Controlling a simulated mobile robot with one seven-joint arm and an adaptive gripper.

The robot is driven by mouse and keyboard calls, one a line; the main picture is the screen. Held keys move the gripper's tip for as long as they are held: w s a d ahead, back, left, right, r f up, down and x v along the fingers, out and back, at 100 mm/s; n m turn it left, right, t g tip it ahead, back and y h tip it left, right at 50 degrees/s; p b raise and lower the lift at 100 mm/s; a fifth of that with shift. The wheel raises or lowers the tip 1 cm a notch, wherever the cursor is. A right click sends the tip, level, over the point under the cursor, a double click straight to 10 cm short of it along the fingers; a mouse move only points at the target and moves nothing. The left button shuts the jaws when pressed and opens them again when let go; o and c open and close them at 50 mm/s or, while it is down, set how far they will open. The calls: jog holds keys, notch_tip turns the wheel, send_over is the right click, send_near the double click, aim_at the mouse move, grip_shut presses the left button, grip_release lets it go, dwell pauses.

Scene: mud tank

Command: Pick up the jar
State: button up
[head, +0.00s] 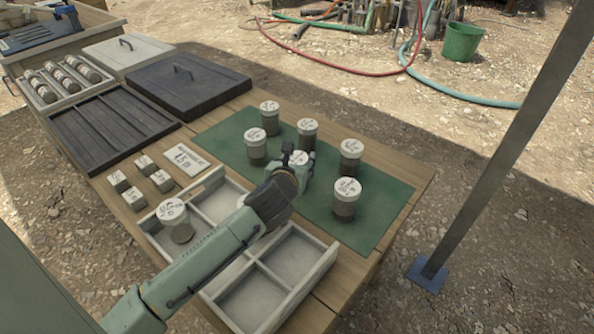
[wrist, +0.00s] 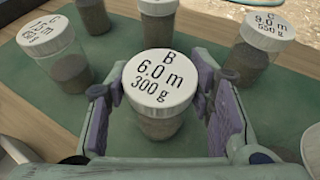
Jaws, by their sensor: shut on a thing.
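The jar (wrist: 160,80) has a white lid reading "B 6.0 m 300 g" and a clear body with grey-brown mud. In the wrist view it is upright between the two purple pads of my gripper (wrist: 160,112), which is shut on it. In the head view my gripper (head: 296,160) is over the green mat (head: 385,205), among the other jars, and the arm hides most of the held jar (head: 300,158). I cannot tell whether its base touches the mat.
Several similar jars stand around it, the closest being a front-right jar (head: 346,199), a right jar (head: 350,157) and a back jar (head: 307,134).

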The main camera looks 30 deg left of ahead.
jog(key=c, duration=0.6)
jog(key=shift+r, duration=0.1)
